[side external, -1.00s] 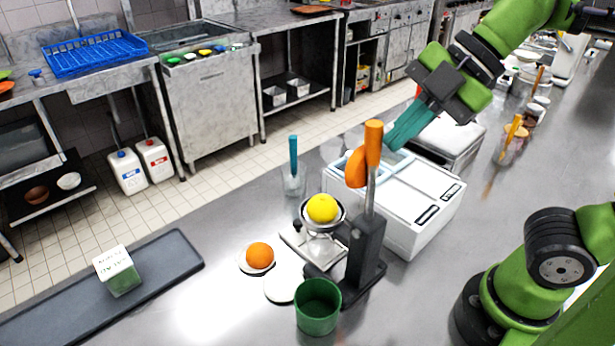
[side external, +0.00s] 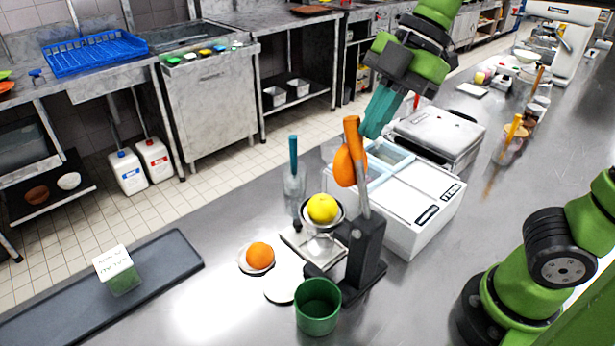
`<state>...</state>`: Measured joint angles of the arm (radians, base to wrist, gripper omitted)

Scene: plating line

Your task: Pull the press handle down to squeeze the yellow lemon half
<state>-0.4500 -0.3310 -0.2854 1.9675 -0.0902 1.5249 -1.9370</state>
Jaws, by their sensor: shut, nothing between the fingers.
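The juice press (side external: 365,262) stands on the steel counter, with a dark upright body. Its lever has an orange handle (side external: 352,135), raised and leaning a little to the left. An orange dome-shaped press head (side external: 344,166) hangs by the lever, above and apart from the fruit. The yellow lemon half (side external: 322,208) sits in the press cup, uncovered. My gripper (side external: 370,134) has teal fingers, shut and empty. The fingertips are just right of the handle in the picture; I cannot tell whether they touch it.
A white lidded container (side external: 412,218) stands behind the press. A green cup (side external: 318,308) is in front of it. An orange (side external: 260,255) on a small plate and a glass with a teal-handled tool (side external: 294,182) are to the left. A dark tray (side external: 150,277) lies further left.

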